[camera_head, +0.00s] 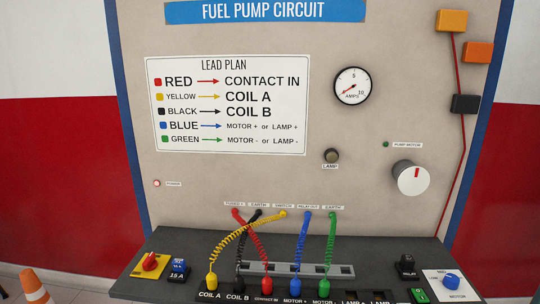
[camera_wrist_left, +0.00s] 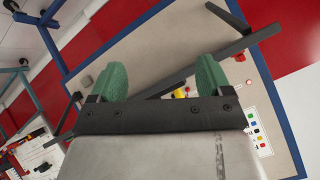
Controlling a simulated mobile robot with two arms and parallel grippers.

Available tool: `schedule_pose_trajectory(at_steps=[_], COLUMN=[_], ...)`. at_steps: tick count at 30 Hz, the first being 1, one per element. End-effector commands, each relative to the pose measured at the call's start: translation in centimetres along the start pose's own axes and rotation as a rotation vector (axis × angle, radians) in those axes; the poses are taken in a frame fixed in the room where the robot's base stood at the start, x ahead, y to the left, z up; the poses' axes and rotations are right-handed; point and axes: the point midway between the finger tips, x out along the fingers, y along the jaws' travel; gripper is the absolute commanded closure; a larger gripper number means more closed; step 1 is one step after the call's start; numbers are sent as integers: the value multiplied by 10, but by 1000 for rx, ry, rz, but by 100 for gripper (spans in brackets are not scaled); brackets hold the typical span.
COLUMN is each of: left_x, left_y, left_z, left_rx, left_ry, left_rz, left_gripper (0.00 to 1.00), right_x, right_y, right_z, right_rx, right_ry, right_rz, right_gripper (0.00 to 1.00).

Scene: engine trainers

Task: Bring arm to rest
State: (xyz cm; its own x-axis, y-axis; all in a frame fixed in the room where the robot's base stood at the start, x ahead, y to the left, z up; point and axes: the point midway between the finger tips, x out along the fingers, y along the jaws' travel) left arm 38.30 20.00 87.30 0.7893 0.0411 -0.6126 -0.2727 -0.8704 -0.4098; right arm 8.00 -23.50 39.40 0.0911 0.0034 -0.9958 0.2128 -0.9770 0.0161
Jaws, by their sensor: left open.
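My left gripper (camera_wrist_left: 160,78) shows in the left wrist view with its two green fingertips wide apart and nothing between them. A trainer panel (camera_wrist_left: 135,55) with a blue frame lies beyond the fingers, seen tilted. No gripper or arm shows in the head view. There the fuel pump circuit panel (camera_head: 230,185) stands upright. Red (camera_head: 257,240), yellow (camera_head: 232,240), black (camera_head: 242,245), blue (camera_head: 301,245) and green (camera_head: 328,245) coiled leads run from its upper sockets to the row of sockets on the dark bench.
The dark bench (camera_head: 200,245) carries a red knob on a yellow base (camera_head: 150,263), a fuse (camera_head: 179,267), a relay (camera_head: 407,265) and a blue knob (camera_head: 451,281). An orange cone (camera_head: 33,287) stands at lower left. A dark bar (camera_wrist_left: 240,42) crosses behind the fingers.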

Motion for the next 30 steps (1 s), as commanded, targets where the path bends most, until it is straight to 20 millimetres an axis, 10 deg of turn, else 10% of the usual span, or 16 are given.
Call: schedule_pose_trajectory(at_steps=[12, 23, 30], left_x=[-69, 11, 68], left_y=[56, 95, 142], left_z=[118, 174, 253], left_rx=[-340, -321, -308], left_ry=[-568, -595, -639], left_rz=[265, 274, 291], left_gripper=[21, 21, 21], right_x=[0, -1, -1], right_y=[0, 0, 0], right_z=[0, -1, -1], right_rx=[0, 0, 0], right_ry=[0, 1, 1], right_rz=[0, 0, 0], right_gripper=[57, 57, 57])
